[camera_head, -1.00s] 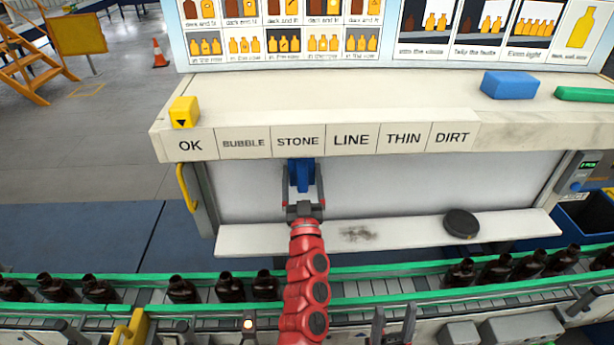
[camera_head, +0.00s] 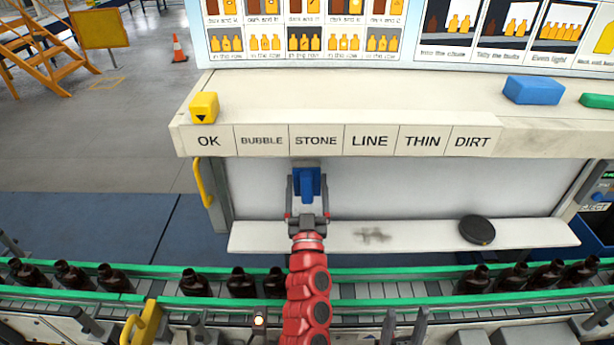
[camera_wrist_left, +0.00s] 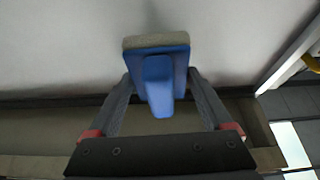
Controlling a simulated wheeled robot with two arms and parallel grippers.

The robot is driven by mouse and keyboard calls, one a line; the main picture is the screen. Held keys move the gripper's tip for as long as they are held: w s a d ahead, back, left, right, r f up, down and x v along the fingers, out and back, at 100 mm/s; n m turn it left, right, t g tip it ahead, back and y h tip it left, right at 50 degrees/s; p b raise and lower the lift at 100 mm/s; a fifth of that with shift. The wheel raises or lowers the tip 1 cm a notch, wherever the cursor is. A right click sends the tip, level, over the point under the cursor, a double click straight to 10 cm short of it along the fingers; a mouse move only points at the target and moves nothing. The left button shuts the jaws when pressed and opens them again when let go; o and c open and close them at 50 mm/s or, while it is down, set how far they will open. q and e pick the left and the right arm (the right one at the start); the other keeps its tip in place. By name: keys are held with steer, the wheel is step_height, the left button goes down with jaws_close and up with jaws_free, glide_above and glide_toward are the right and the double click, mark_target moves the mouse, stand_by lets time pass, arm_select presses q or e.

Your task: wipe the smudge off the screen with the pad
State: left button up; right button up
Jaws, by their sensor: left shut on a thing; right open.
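My left gripper (camera_head: 307,197) is shut on the blue pad (camera_head: 308,183), in front of the pale upright screen (camera_head: 430,185) under the STONE label. In the left wrist view the pad (camera_wrist_left: 165,75) shows a blue handle between the fingers and a grey wiping layer facing the screen (camera_wrist_left: 60,45). I cannot tell whether the layer touches it. No clear smudge shows on the screen; a faint darker patch shows above the pad in the wrist view. A dark smudge (camera_head: 372,235) lies on the ledge below. My right gripper (camera_head: 403,325) is open and empty at the bottom edge.
The white ledge (camera_head: 270,237) below the screen carries a round black object (camera_head: 477,230). A green-edged conveyor (camera_head: 375,292) with several dark bottles runs in front. A yellow block (camera_head: 204,107) and blue block (camera_head: 533,90) sit on the top shelf.

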mark_target(307, 191)
arm_select(q)
steer(key=shift+s+f, duration=0.1)
steer(key=shift+s, duration=0.65)
steer(key=shift+s, duration=0.15)
steer(key=shift+s+p, duration=0.45)
steer(key=shift+s, duration=1)
steer(key=shift+w, duration=0.1)
